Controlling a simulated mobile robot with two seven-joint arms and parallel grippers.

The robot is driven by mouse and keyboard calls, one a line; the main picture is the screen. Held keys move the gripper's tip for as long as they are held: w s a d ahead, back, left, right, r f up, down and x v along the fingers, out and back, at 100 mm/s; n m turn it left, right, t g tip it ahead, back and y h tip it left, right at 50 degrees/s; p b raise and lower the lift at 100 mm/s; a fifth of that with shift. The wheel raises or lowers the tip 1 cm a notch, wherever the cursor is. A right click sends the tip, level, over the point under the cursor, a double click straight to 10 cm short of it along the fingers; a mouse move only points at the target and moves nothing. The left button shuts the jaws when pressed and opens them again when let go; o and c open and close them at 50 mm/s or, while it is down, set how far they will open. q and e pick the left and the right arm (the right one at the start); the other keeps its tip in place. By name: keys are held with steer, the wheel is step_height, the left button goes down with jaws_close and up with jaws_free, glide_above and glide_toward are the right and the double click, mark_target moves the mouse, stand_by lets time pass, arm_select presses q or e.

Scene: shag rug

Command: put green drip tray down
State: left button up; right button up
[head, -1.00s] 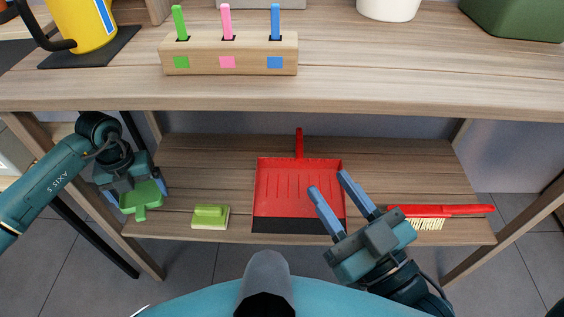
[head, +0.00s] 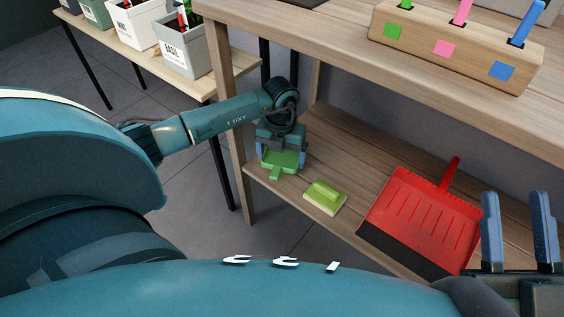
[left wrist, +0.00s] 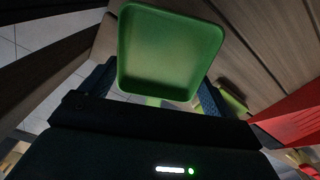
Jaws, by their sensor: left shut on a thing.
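The green drip tray (head: 283,162) is a small shallow tray with a short handle, held at the left end of the lower shelf (head: 330,132). My left gripper (head: 280,156) is shut on it. In the left wrist view the drip tray (left wrist: 170,52) lies between the blue fingers, its hollow side facing the camera. I cannot tell whether the tray touches the shelf. My right gripper (head: 516,232) is open and empty at the right edge of the head view, in front of the red dustpan.
A green sponge-like block (head: 325,196) and a red dustpan (head: 425,215) lie on the lower shelf, right of the tray. The upper shelf carries a wooden block (head: 455,45) with coloured pegs.

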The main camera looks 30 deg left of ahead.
mark_target(281, 160)
arm_select(q)
step_height(281, 160, down, 2)
steer(key=shift+f+b, duration=0.1)
steer(key=shift+b, duration=0.25)
steer(key=shift+f, duration=0.3)
steer(key=shift+r, duration=0.15)
steer(key=shift+f, duration=0.2)
steer(key=o, duration=0.7)
steer(key=shift+o, duration=0.2)
arm_select(e)
steer(key=shift+d+r+n+t+y, duration=0.1)
steer(key=shift+r+n+t+y, duration=0.2)
steer(key=shift+r+n+y, duration=0.65)
arm_select(q)
steer(key=shift+r, duration=0.1)
